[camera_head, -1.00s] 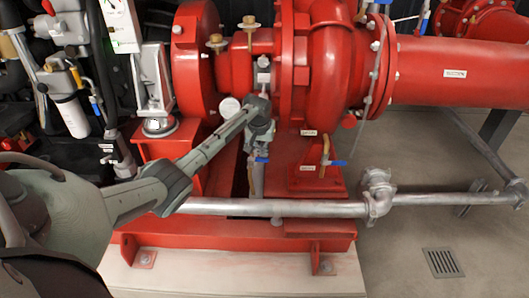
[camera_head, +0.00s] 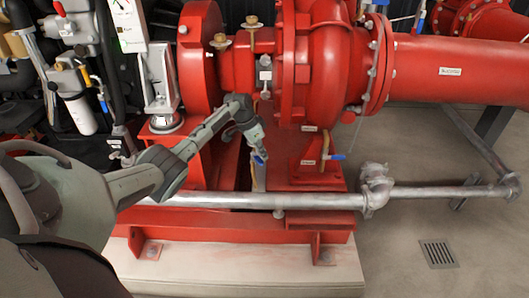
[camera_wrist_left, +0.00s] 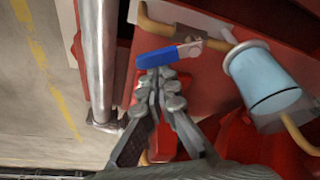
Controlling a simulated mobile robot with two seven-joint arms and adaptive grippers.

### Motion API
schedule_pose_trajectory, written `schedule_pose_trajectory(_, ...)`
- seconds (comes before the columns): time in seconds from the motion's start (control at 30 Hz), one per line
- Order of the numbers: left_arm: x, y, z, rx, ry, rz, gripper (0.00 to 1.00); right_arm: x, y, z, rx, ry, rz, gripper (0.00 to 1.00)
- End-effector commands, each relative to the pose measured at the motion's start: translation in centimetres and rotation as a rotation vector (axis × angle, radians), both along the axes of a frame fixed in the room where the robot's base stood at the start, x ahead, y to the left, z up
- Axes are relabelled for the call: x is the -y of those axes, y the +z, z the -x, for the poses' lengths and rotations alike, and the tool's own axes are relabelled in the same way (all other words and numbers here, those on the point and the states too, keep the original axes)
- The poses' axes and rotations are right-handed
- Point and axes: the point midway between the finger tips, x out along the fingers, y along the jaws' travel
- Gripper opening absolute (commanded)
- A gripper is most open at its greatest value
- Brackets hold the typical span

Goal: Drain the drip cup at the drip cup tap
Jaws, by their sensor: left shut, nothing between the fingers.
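The drip cup (camera_wrist_left: 266,84) is a pale blue, see-through cylinder with a dark line around it, at the right of the left wrist view. In the head view the left gripper (camera_head: 257,148) hangs fingers down by the blue lever (camera_head: 261,157). My right gripper does not show.
A grey horizontal pipe (camera_head: 240,200) runs along the front of the red pump base (camera_head: 225,229). Another blue-levered valve (camera_head: 335,157) sits to the right. Gauges and a filter (camera_head: 78,114) crowd the left. The floor at the right is clear around a drain grate (camera_head: 438,253).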

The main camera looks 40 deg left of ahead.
Motion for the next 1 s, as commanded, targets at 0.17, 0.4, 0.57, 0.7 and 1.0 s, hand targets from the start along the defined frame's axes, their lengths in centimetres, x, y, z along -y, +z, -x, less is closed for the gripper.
schedule_pose_trajectory(0.17, -0.3, -0.3, 0.7, -0.001, -0.161, -0.001, 0.00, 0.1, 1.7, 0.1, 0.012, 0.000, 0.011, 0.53)
schedule_pose_trajectory(0.4, -0.5, -0.1, 1.5, 0.000, -0.353, -0.001, 0.00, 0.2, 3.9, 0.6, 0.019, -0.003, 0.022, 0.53)
schedule_pose_trajectory(0.57, -0.7, -0.1, 1.9, 0.000, -0.423, -0.001, 0.00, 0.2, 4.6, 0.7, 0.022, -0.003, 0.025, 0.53)
schedule_pose_trajectory(0.7, -0.8, 0.0, 2.1, 0.000, -0.421, -0.001, 0.00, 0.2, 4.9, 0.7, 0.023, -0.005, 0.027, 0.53)
schedule_pose_trajectory(1.0, -0.9, 0.0, 2.3, 0.000, -0.419, -0.001, 0.00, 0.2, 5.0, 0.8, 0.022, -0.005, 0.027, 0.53)
